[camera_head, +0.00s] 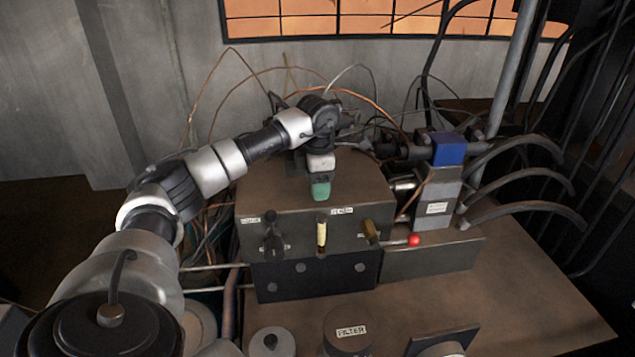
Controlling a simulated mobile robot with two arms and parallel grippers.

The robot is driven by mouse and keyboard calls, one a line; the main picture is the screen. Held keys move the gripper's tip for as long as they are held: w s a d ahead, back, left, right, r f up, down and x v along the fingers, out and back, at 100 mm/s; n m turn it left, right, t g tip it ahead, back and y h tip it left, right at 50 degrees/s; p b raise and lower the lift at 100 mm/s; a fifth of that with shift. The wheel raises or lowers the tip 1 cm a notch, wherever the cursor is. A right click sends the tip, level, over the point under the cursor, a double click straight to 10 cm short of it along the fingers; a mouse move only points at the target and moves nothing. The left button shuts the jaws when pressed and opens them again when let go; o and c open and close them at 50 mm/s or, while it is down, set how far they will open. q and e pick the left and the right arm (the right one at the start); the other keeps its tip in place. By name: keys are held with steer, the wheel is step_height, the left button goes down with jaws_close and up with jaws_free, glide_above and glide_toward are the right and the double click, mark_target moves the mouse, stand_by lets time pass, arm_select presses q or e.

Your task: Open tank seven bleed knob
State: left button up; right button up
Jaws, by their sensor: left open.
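A dark box (300,208) with a row of knobs on its front stands on the bench. The row has a black knob (272,238), a cream upright knob (321,234) and a brass knob (370,232). Small labels (341,211) sit above them, too small to read surely, so I cannot tell which knob is tank seven's bleed. My left gripper (320,189), with a green end, is above the box top, behind and above the cream knob and apart from it. It is open, with nothing seen in it; its fingers are hard to make out. My right gripper is out of view.
A red ball-ended lever (413,240) sticks out right of the brass knob. A blue-topped valve block (448,150) and thick black hoses (525,180) stand at the right. A round filter cap (348,335) is in front. Bench (530,290) is clear at the right front.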

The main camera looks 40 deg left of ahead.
arm_select(q)
step_height(320, 180, up, 10)
steer(key=shift+f+b, duration=0.2)
steer(key=shift+b, duration=0.65)
steer(key=shift+r, duration=0.6)
